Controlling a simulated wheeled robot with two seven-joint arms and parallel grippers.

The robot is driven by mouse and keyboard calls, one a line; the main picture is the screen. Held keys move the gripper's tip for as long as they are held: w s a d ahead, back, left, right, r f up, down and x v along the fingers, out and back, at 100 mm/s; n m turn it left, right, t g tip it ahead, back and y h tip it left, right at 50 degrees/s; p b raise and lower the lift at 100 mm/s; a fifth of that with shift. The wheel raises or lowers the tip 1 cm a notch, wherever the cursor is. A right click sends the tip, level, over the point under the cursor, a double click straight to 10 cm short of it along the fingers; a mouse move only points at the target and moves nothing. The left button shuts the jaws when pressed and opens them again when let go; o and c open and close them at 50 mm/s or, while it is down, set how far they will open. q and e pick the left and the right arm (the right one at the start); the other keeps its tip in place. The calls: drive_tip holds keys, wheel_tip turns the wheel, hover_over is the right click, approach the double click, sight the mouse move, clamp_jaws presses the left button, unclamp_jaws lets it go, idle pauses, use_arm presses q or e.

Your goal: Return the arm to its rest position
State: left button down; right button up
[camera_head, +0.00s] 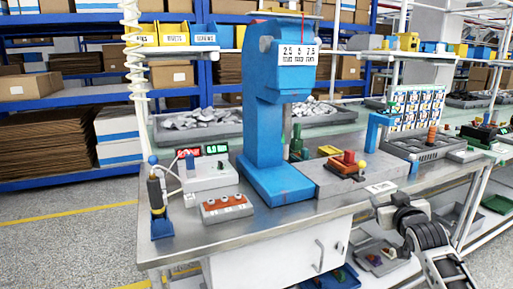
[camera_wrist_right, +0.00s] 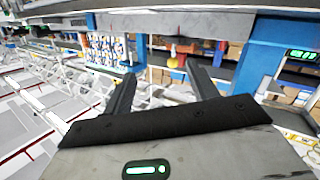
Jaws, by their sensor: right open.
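My right gripper (camera_head: 388,208) is off the front right edge of the workbench (camera_head: 275,222) in the head view, with its arm coming in from the lower right. In the right wrist view its two dark fingers (camera_wrist_right: 163,82) stand apart with nothing between them. A grey fixture block (camera_head: 315,180) with a red and yellow part (camera_head: 346,164) lies on the bench, left of the gripper and apart from it. My left gripper is not in view.
A tall blue press (camera_head: 263,110) stands mid-bench. A white meter box (camera_head: 208,178), an orange-topped button box (camera_head: 227,208) and a dark tool in a blue stand (camera_head: 157,205) are at left. A slotted grey tray (camera_head: 425,146) is behind the gripper. Open floor (camera_head: 75,230) lies left.

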drive_tip(key=s+a+f+n+g+y, duration=0.1)
drive_tip(key=s+a+f+g+y, duration=0.1)
drive_tip(key=s+a+f, duration=0.6)
drive_tip(key=s+a+f+g+y, duration=0.1)
drive_tip(key=s+a+f, duration=0.4)
drive_tip(key=s+f, duration=0.5)
drive_tip(key=s+a+f+g+y, duration=0.1)
drive_tip(key=s+a, duration=0.3)
drive_tip(key=s, duration=0.5)
drive_tip(key=s+a+f+g+y, duration=0.1)
drive_tip(key=s+a+f, duration=0.1)
drive_tip(key=s, duration=0.8)
drive_tip(key=shift+s+a+m, duration=0.25)
drive_tip(key=shift+a+m, duration=0.05)
drive_tip(key=shift+a, duration=0.55)
drive_tip(key=shift+f, duration=0.1)
